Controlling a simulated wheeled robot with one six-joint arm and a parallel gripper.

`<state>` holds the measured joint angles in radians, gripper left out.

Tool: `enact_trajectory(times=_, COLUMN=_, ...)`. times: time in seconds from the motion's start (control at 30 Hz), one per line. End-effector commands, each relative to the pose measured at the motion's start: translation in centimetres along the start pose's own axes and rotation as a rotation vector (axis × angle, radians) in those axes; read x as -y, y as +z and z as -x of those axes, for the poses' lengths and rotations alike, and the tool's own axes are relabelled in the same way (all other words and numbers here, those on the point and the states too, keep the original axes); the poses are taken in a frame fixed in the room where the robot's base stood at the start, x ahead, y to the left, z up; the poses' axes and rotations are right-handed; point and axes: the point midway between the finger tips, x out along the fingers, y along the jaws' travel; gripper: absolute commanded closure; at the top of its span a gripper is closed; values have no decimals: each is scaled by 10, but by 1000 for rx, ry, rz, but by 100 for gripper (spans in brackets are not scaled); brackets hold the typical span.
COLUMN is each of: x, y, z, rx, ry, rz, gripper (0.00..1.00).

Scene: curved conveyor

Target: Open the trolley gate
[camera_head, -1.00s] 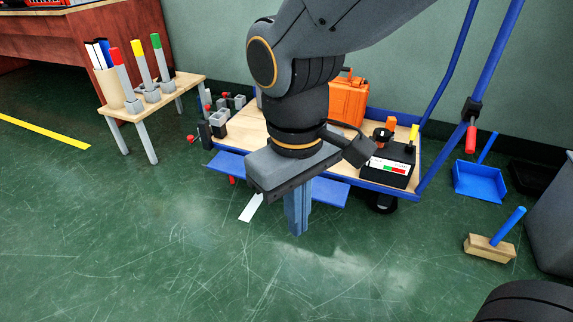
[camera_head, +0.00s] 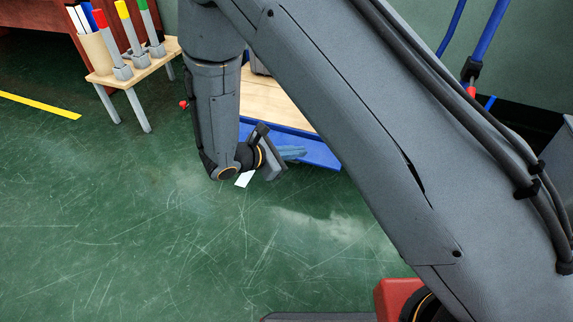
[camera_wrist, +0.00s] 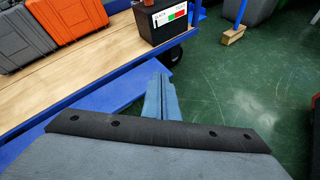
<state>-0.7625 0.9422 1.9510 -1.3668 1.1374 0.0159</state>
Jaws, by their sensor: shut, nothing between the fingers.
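The trolley has a wooden deck (camera_head: 272,100) with a blue rim; the deck also shows in the wrist view (camera_wrist: 95,72). Its gate is a flat blue panel (camera_head: 322,155) along the near side. In the wrist view the gate (camera_wrist: 98,108) lies folded outward, below the deck edge. My gripper (camera_head: 300,153) is at the gate, its blue-grey fingers pointing right along it. In the wrist view the closed fingers (camera_wrist: 160,92) hold nothing and sit by the gate's right end. I cannot tell whether they touch it. My arm hides much of the trolley in the head view.
An orange case (camera_wrist: 73,15), a grey case (camera_wrist: 20,38) and a black box (camera_wrist: 160,20) stand on the deck. A small table (camera_head: 132,65) with coloured markers is at left. A wooden-headed brush (camera_wrist: 232,35) lies beyond. The floor in front is clear.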

Motion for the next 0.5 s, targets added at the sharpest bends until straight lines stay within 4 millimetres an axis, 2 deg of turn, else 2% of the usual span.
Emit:
enact_trajectory(times=0.03, x=-3, y=-21, z=-12, rx=19, ry=47, rz=60, gripper=100)
enact_trajectory(times=0.13, x=-14, y=-59, z=-30, rx=49, ry=154, rz=165, gripper=100)
enact_trajectory(times=0.3, x=-20, y=-125, z=-53, rx=80, ry=328, rz=327, gripper=100)
enact_trajectory(times=0.4, x=-19, y=-158, z=-61, rx=88, ry=412, rz=399, gripper=100)
enact_trajectory(times=0.5, x=-16, y=-182, z=-66, rx=91, ry=474, rz=448, gripper=100)
